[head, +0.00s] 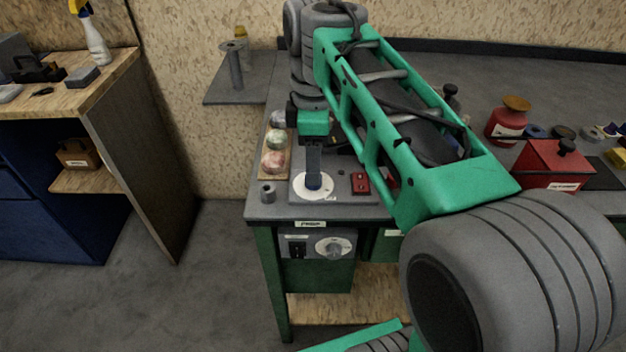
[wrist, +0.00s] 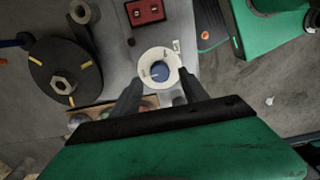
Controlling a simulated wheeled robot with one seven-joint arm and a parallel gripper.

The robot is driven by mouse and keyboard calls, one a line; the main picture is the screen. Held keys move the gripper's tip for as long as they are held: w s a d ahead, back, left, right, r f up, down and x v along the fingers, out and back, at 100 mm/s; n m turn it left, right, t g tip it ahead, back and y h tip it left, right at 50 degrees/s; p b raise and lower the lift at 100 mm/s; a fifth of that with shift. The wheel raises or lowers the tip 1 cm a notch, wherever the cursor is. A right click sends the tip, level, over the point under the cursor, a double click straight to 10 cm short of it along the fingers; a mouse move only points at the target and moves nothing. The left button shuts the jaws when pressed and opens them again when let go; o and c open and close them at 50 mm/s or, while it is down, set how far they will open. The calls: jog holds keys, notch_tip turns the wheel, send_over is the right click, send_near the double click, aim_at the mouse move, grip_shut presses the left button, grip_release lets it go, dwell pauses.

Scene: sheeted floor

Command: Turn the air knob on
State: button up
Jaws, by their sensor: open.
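A blue knob (wrist: 159,73) sits in the middle of a round white dial (wrist: 148,58) in the wrist view. The dial also shows on the bench top in the head view (head: 327,187), near the front edge. My gripper (wrist: 158,79) is open and empty, with its fingers on either side of the knob in the picture. In the head view my gripper (head: 314,176) points down over the dial and partly hides the knob. I cannot tell whether the fingertips touch it. A second dial (head: 335,247) is on the front panel below the bench top.
A red switch box (head: 360,183) is right of the dial, and a small grey cylinder (head: 267,193) is left. Pale balls (head: 274,161) sit in a wooden holder behind. Red containers (head: 508,121) stand farther right. The floor (head: 215,275) at left is clear.

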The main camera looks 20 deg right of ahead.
notch_tip(320, 180, down, 4)
jog(key=shift+r, duration=0.25)
jog(key=shift+c, duration=0.2)
grip_shut()
